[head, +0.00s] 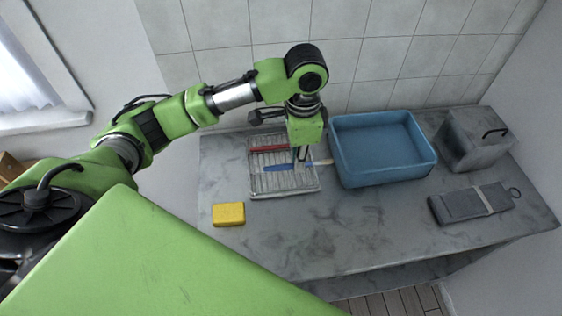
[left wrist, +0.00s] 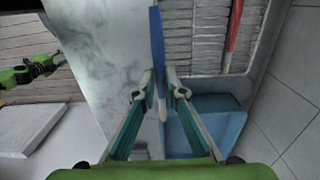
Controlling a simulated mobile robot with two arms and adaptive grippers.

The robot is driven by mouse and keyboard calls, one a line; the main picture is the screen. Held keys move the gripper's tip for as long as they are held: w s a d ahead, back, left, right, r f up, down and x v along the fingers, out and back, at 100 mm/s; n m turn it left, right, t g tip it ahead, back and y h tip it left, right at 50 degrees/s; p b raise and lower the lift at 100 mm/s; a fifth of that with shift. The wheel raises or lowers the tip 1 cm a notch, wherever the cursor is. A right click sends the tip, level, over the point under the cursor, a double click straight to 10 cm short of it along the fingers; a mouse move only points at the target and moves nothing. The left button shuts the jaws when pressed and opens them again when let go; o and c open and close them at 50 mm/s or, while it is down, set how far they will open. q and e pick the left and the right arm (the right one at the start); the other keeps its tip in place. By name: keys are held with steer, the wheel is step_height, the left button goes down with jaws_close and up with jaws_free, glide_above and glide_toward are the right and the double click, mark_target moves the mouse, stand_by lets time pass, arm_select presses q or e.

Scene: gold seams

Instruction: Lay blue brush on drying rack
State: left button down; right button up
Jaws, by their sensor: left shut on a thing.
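The blue brush (head: 279,167) lies across the view of the drying rack (head: 309,188), its pale handle end pointing right towards the basin. My left gripper (head: 301,156) comes down from above and is shut on the brush. In the left wrist view the blue brush (left wrist: 157,40) runs between the two fingertips (left wrist: 160,86), with the slatted rack (left wrist: 199,50) below and to its right. I cannot tell whether the brush touches the slats. Part of a green arm of mine shows small at the left of the wrist view; its gripper is too small to read.
A red brush (head: 268,149) lies on the back part of the rack; it also shows in the wrist view (left wrist: 233,38). A blue basin (head: 381,174) stands right of the rack. A yellow sponge (head: 229,214), a grey box (head: 473,142) and a dark flat item (head: 461,205) are on the counter (head: 345,238).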

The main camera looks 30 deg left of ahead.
arm_select(q)
steer(key=a+f, duration=0.1)
steer(key=w+a+f, duration=0.1)
steer(key=a+f, duration=0.1)
steer(key=w+a+f+p, duration=0.1)
steer(key=a+f, duration=0.1)
steer(key=shift+f, duration=0.25)
steer(key=f, duration=0.2)
steer(key=a+f+p, duration=0.1)
steer(key=f, duration=0.1)
steer(key=shift+w, duration=0.2)
steer(key=shift+d, duration=0.1)
arm_select(e)
steer(key=r, duration=0.1)
steer(key=a+r, duration=0.1)
steer(key=shift+s+a+r, duration=0.1)
steer(key=shift+s+r, duration=0.2)
arm_select(q)
steer(key=shift+f, duration=0.2)
steer(key=c, duration=2.1)
jaws_free()
arm_select(e)
steer(key=shift+d, duration=0.35)
arm_select(q)
steer(key=shift+r, duration=0.1)
arm_select(e)
steer(key=shift+d, duration=0.1)
